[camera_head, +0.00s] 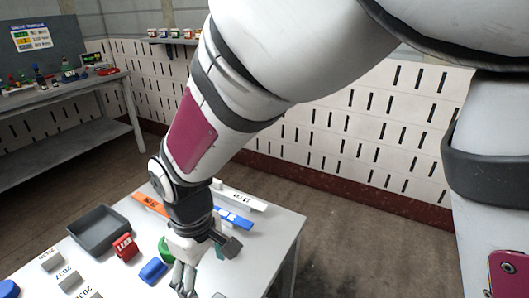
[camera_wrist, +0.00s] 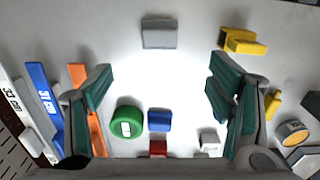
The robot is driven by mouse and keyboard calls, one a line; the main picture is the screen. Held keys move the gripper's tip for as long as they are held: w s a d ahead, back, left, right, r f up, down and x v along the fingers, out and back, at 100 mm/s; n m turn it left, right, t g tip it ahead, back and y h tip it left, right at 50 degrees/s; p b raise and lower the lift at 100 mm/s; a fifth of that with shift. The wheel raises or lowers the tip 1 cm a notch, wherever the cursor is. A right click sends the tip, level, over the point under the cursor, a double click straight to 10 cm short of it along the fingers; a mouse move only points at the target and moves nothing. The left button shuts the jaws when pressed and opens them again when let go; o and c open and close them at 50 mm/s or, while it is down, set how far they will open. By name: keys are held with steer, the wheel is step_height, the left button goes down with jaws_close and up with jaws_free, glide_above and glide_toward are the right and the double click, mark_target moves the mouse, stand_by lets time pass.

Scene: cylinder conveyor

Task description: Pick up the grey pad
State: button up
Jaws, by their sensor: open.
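The grey pad (camera_wrist: 159,34) is a flat grey block lying on the pale table, near the top middle of the wrist view. My gripper (camera_wrist: 158,88) is open, its teal-lined fingers spread left and right with bare table between their tips. The pad lies beyond the fingertips in that view, apart from both fingers. In the head view my gripper (camera_head: 184,287) points down over the near part of the table, at the bottom of the picture. I cannot clearly make out the pad there; the gripper and picture edge may hide it.
A green cylinder (camera_wrist: 126,122), a blue block (camera_wrist: 159,120) and a red block (camera_wrist: 157,148) sit below the fingertips. Yellow pieces (camera_wrist: 243,42) lie right of the pad. Long blue (camera_wrist: 44,94) and orange bars lie left. A grey tray (camera_head: 100,230) stands on the table.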

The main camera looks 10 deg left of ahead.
step_height(320, 180, down, 13)
steer(key=shift+d+r, duration=0.1)
steer(key=shift+d, duration=0.05)
stand_by(0.4)
steer(key=shift+c, duration=0.2)
steer(key=c, duration=1.1)
